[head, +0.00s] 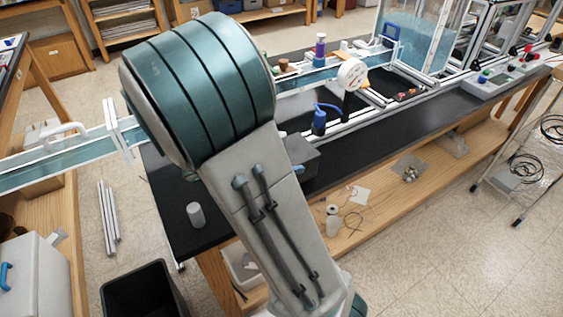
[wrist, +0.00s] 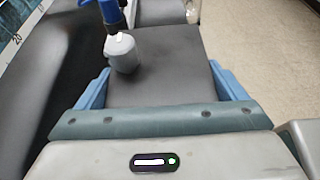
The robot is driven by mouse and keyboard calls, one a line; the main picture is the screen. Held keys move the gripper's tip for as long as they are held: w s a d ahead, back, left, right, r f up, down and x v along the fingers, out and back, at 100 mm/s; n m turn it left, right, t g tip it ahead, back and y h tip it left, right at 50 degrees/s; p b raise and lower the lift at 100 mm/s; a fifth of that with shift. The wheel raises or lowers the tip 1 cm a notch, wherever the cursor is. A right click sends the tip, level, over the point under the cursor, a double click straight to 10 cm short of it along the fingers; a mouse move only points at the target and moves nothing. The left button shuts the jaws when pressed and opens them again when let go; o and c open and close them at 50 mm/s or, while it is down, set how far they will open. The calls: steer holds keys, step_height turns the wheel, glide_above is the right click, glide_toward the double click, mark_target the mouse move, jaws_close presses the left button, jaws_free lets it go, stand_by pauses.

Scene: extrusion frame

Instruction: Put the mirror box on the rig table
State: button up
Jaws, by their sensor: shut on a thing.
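The mirror box appears to be the dark grey box (wrist: 165,75) filling the middle of the wrist view. My gripper (wrist: 163,88) has a blue finger on each side of it and is shut on it. In the head view the box (head: 303,152) shows only partly, since my arm covers its left side. It is over the black top of the rig table (head: 370,133), near the front edge. I cannot tell whether its underside touches the table.
A blue-topped fitting (head: 319,120) stands just behind the box; its grey body (wrist: 122,52) overlaps the box's far left in the wrist view. A flume and metal rails run along the back. A grey cylinder (head: 196,215) stands at the table's left end. Black tabletop to the right is clear.

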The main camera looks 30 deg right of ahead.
steer(key=shift+f, duration=1.15)
steer(key=shift+f, duration=0.15)
steer(key=o, duration=0.9)
steer(key=shift+c, duration=0.2)
